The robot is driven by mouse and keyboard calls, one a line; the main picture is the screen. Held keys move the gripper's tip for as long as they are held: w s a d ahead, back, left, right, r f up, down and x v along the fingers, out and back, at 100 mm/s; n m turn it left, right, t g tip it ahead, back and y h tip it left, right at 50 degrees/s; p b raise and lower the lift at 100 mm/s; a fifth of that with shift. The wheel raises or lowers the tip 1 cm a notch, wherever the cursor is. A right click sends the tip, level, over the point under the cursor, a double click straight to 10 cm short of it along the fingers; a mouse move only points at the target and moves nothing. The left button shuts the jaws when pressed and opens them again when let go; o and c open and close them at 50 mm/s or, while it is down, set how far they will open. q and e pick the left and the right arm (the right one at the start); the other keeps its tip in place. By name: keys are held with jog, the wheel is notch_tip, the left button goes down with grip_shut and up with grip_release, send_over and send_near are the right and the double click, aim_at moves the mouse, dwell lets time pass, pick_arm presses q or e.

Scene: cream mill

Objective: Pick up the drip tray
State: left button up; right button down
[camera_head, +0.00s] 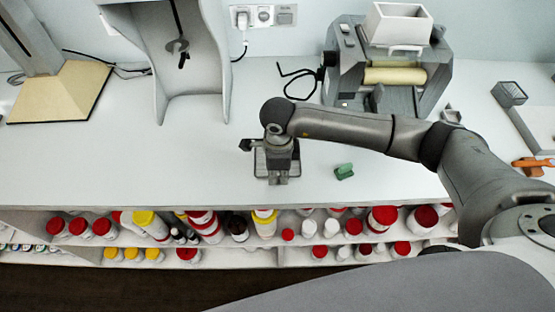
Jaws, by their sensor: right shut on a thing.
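The drip tray (260,163) is a small grey tray with a dark rim, in the middle of the white counter. My right gripper (278,176) points down over it and is shut on it. The gripper and wrist hide much of the tray, and I cannot tell whether it is clear of the counter. My left gripper is not in view.
A small green block (344,172) lies right of the tray. The mill with its cream roller (394,75) and white hopper (398,24) stands behind. A grey stand (191,90) is at back left. Shelves below the front edge hold bottles.

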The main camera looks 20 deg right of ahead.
jog(key=shift+w+r, duration=0.1)
jog(key=shift+r, duration=0.55)
jog(key=s+a+r+b, duration=0.3)
jog(key=s+r+b, duration=0.3)
jog(key=s+r, duration=0.5)
jog(key=s, duration=0.2)
jog(key=shift+s+a+r, duration=0.25)
jog(key=shift+s+r, duration=0.05)
jog(key=shift+r, duration=0.05)
